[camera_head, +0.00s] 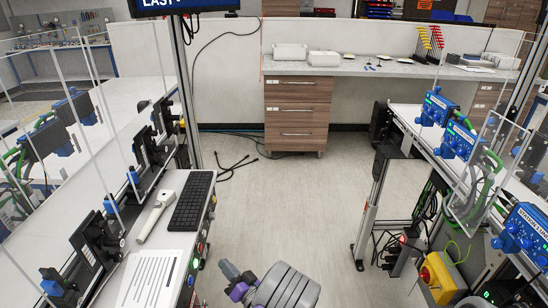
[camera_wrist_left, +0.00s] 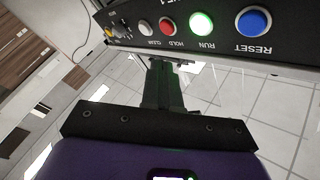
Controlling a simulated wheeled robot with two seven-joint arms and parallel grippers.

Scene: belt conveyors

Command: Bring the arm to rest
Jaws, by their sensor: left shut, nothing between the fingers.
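My left arm shows at the bottom middle of the head view, with grey links and a purple wrist. My left gripper (camera_head: 226,268) is at its tip, small and partly hidden there, over the floor beside the left conveyor. In the left wrist view the dark fingers of the gripper (camera_wrist_left: 161,66) are together, with nothing between them. They point toward the lower edge of a black button panel (camera_wrist_left: 180,42); I cannot tell whether they touch it. My right gripper is not in view.
The panel carries a lit green RUN button (camera_wrist_left: 201,23) and a blue RESET button (camera_wrist_left: 253,21). The left conveyor bench holds a keyboard (camera_head: 192,199), a scanner (camera_head: 157,215) and a paper (camera_head: 152,279). A yellow box (camera_head: 440,277) stands right. The middle floor (camera_head: 270,210) is clear.

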